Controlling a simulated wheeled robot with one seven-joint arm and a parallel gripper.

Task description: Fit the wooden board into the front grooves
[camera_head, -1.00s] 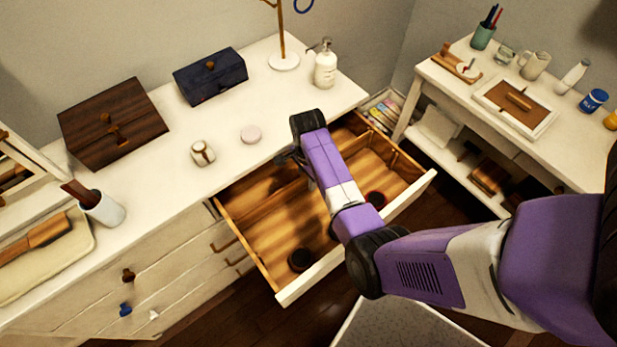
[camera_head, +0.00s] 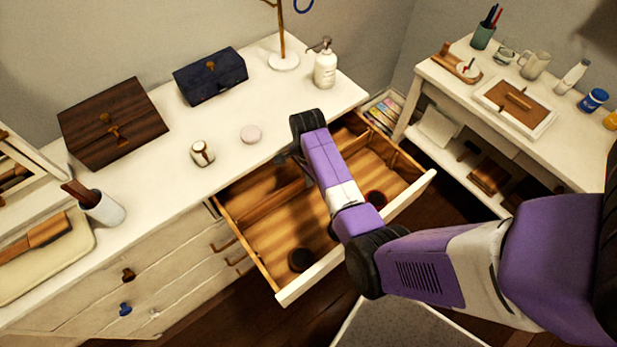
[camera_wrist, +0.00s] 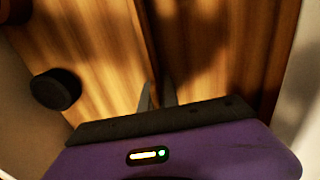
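The wooden board (camera_wrist: 147,45) is a thin upright strip inside the open drawer (camera_head: 320,272). In the wrist view its edge runs from the top down to my gripper (camera_wrist: 157,96). The two fingertips are close together, one on each side of the board, and appear shut on it. In the head view, part of the board (camera_head: 272,197) shows left of my arm.
A short partition (camera_head: 395,160) stands at the drawer's right. The white dresser top (camera_head: 225,185) bears boxes and small items. A white side table (camera_head: 440,78) stands right.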

